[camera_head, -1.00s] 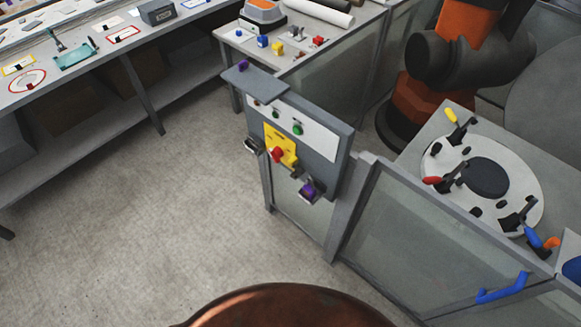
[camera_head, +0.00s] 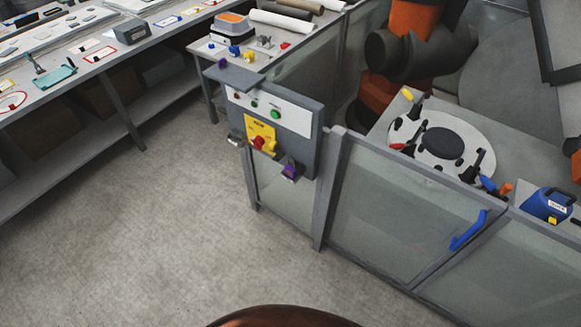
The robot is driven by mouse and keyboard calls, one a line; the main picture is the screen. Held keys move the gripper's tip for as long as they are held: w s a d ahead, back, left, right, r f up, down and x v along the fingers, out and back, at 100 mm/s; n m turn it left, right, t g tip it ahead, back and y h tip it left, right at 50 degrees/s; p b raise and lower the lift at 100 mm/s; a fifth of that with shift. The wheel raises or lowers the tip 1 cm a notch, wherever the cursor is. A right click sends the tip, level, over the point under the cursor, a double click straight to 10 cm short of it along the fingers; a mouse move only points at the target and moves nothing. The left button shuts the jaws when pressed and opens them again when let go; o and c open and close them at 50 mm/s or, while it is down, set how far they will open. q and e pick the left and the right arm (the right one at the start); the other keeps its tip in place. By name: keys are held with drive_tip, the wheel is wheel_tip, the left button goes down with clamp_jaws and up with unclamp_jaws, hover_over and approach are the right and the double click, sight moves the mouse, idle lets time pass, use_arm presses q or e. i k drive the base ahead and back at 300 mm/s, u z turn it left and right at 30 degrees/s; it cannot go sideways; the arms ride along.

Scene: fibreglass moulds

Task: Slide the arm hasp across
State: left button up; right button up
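A grey control box (camera_head: 308,140) stands on the fence beside the robot cell. Its white face has green buttons (camera_head: 275,114). Below them a yellow plate (camera_head: 254,128) carries a red knob (camera_head: 258,142). A purple piece (camera_head: 290,171) sits on a bracket at the box's lower right, and a small metal bracket (camera_head: 236,139) sticks out at its left side. I cannot tell for sure which of these parts is the arm hasp. Neither of my grippers is in view.
A glazed fence (camera_head: 395,213) with a blue handle (camera_head: 468,230) runs right from the box. Behind it are an orange and black robot arm (camera_head: 412,55), a round white fixture (camera_head: 475,140) and a blue case (camera_head: 548,204). Benches line the left and back. The floor (camera_head: 160,240) is clear.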

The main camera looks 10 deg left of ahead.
sight(274, 146)
drive_tip(key=z, duration=0.35)
drive_tip(key=k, duration=0.75)
drive_tip(key=u, duration=0.15)
drive_tip(key=i, duration=0.45)
drive_tip(key=u, duration=0.95)
drive_tip(key=i, duration=1.1)
drive_tip(key=z, duration=0.25)
